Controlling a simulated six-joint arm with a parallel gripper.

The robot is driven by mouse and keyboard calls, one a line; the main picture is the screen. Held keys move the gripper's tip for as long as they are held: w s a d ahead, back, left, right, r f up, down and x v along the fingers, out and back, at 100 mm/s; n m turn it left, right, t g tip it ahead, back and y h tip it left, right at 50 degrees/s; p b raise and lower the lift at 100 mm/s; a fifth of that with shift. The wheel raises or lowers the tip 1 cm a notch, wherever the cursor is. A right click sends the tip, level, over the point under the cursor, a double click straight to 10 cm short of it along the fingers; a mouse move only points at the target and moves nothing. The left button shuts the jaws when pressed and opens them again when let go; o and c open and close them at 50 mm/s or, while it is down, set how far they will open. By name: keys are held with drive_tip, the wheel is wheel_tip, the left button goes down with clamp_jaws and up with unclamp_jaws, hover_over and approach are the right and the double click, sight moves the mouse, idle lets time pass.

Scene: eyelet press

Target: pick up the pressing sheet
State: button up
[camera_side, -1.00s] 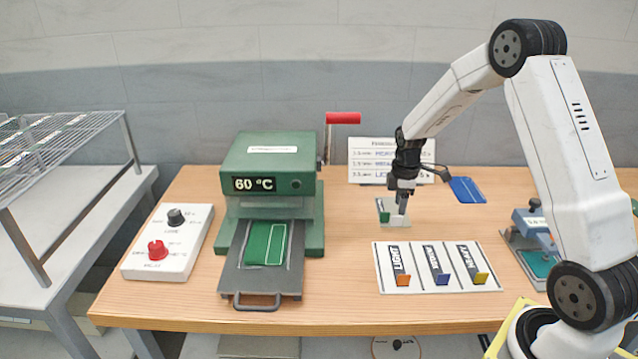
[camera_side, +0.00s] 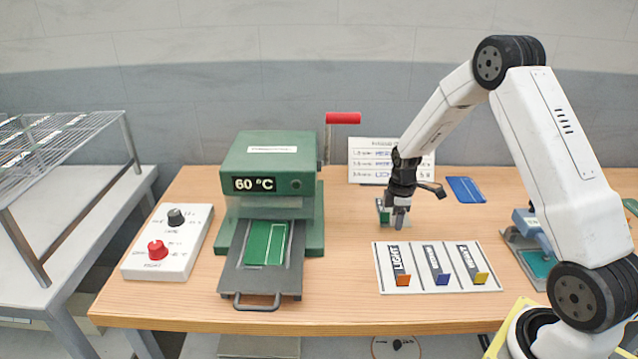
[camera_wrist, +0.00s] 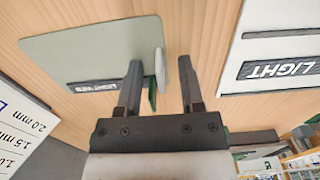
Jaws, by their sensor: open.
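A pale grey-green sheet (camera_wrist: 90,52), with a dark label of partly legible lettering, lies on the table in the wrist view. It looks like the pressing sheet. A thin upright white piece (camera_wrist: 160,66) with green beside it stands at its right edge, between my fingers. My gripper (camera_wrist: 160,68) is open around that upright piece, with a clear gap on the right side. In the side view my gripper (camera_side: 398,222) is low over the sheet and hides most of it. A small green part (camera_side: 383,211) shows just left of the fingers.
A green press (camera_side: 270,160) reading 60 °C stands left, with a green outlined card (camera_side: 267,243) on its tray. A white board (camera_side: 436,278) with LIGHT and other labelled tabs lies in front. A blue card (camera_side: 465,189) lies right. A control box (camera_side: 168,242) stands far left.

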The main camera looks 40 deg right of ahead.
clamp_jaws()
drive_tip(key=shift+r, duration=0.75)
drive_tip(key=s+a+r, duration=0.5)
drive_tip(key=s+r, duration=0.6)
drive_tip(key=s, duration=0.2)
drive_tip(key=shift+r, duration=0.25)
drive_tip(key=shift+a, duration=0.1)
